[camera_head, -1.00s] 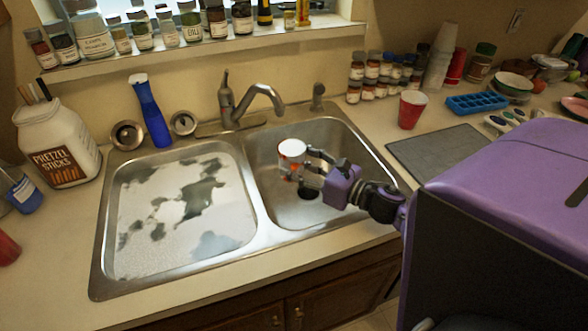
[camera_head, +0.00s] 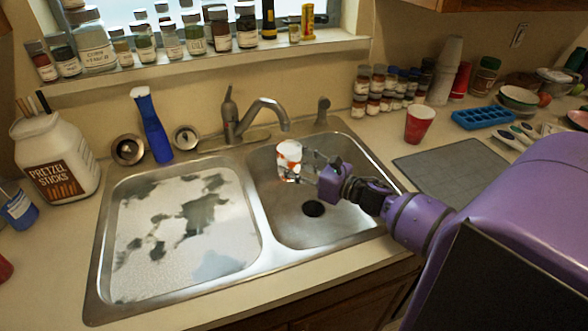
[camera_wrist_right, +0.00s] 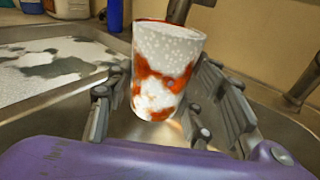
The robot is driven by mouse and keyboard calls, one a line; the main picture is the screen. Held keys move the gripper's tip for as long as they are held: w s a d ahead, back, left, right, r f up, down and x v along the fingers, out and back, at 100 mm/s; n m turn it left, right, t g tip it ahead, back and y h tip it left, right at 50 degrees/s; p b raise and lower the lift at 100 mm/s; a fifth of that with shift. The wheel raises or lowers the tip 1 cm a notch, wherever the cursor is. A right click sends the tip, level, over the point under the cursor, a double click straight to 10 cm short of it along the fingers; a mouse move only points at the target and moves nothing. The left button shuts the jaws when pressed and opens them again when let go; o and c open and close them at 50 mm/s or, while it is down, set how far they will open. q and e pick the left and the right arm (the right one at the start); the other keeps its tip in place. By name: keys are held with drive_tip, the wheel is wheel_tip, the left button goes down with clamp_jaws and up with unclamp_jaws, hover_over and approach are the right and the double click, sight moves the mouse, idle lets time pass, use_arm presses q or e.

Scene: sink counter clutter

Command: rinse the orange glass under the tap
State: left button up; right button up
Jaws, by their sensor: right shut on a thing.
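The orange glass (camera_head: 288,155) is mostly covered in white speckled foam, with orange showing through in patches. It also shows in the right wrist view (camera_wrist_right: 163,68), upright between the fingers. My right gripper (camera_head: 303,165) is shut on the glass and holds it above the right sink basin (camera_head: 340,205). The glass is just below the spout of the tap (camera_head: 262,107). No stream of water can be made out. My left gripper is not in view.
The left basin (camera_head: 185,240) holds cloudy, foamy water. A blue bottle (camera_head: 155,135) and two metal strainers stand behind it. A red cup (camera_head: 419,124) and a grey mat (camera_head: 450,165) lie right of the sink. Jars line the sill.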

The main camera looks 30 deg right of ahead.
drive_tip(key=shift+w+d+f+b, duration=0.35)
drive_tip(key=shift+w+f+b, duration=0.15)
drive_tip(key=shift+w, duration=0.3)
drive_tip(key=shift+w+d+f+b, duration=0.1)
drive_tip(key=shift+w+d+b, duration=0.1)
drive_tip(key=shift+w, duration=0.2)
drive_tip(key=shift+w+d+f+b, duration=0.1)
drive_tip(key=shift+w+b, duration=0.1)
drive_tip(key=shift+w, duration=0.15)
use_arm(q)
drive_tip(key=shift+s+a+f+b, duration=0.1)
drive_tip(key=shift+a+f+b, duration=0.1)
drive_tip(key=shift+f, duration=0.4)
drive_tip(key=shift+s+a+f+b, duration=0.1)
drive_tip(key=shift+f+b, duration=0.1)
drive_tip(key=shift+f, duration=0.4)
use_arm(e)
drive_tip(key=shift+w+d+r, duration=0.1)
drive_tip(key=shift+w+d, duration=0.15)
drive_tip(key=shift+w, duration=0.55)
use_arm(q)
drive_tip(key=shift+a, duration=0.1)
use_arm(e)
drive_tip(key=shift+r, duration=0.1)
